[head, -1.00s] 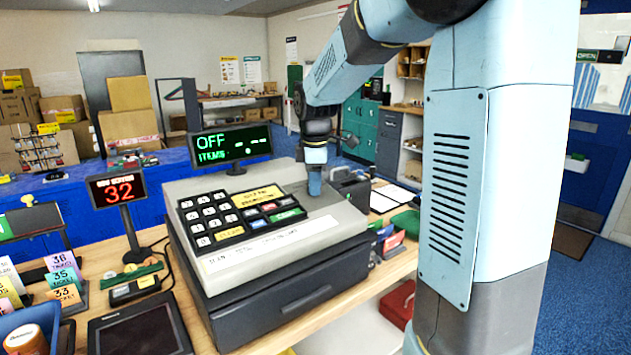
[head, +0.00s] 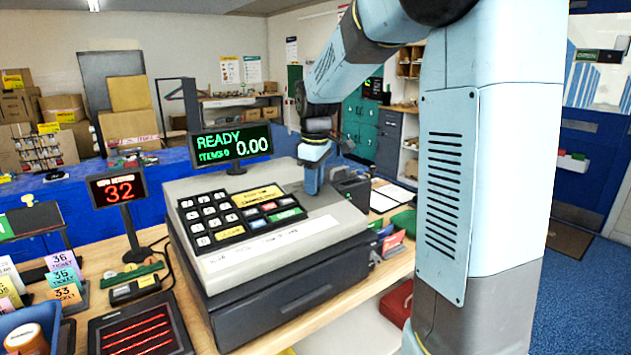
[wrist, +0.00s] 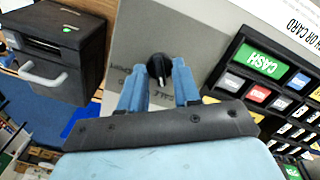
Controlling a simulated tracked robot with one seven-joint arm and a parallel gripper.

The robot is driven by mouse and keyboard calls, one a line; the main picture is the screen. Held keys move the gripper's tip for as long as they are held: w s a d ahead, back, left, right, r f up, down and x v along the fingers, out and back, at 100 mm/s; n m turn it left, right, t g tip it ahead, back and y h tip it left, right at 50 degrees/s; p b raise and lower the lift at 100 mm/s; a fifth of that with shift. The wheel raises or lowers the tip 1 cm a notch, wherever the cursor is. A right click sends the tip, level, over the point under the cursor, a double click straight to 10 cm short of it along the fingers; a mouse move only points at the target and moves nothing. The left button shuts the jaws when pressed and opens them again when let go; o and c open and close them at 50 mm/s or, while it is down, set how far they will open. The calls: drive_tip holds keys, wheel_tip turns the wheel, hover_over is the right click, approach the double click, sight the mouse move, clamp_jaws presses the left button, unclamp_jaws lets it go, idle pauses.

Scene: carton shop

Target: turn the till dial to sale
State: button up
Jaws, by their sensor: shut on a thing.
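The till (head: 270,240) is a grey and black register on the wooden counter. Its display (head: 231,145) reads READY, ITEMS 0 and 0.00. The till dial (wrist: 157,67) is a small black knob with a pale pointer line, on the till's grey top in the wrist view. My gripper (wrist: 159,80) points down at it, with one blue finger on each side, shut on the dial. In the head view my gripper (head: 313,187) covers the dial, right of the keypad (head: 242,212).
A dark box with a handle (wrist: 58,60) stands beside the till in the wrist view. A red 32 sign (head: 118,188), ticket cards (head: 66,275) and a dark tablet (head: 140,330) with red lines stand to the left on the counter.

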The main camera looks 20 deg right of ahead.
drive_tip(key=shift+w+r+m, duration=0.1)
drive_tip(key=shift+w+m, duration=0.05)
drive_tip(key=shift+m, duration=0.85)
drive_tip(key=o, duration=0.6)
drive_tip(key=shift+o, duration=0.2)
wheel_tip(320, 180, up, 14)
drive_tip(key=s, duration=0.1)
drive_tip(key=shift+s+f, duration=0.25)
drive_tip(key=shift+s, duration=0.1)
drive_tip(key=s+f+m+t, duration=0.2)
drive_tip(key=s+f+m, duration=0.2)
drive_tip(key=s, duration=0.9)
drive_tip(key=s+f+m+t, duration=0.2)
drive_tip(key=s+f, duration=0.3)
drive_tip(key=s, duration=0.8)
drive_tip(key=shift+s+d+m, duration=0.2)
drive_tip(key=shift+s+m, duration=0.15)
drive_tip(key=shift+m, duration=0.55)
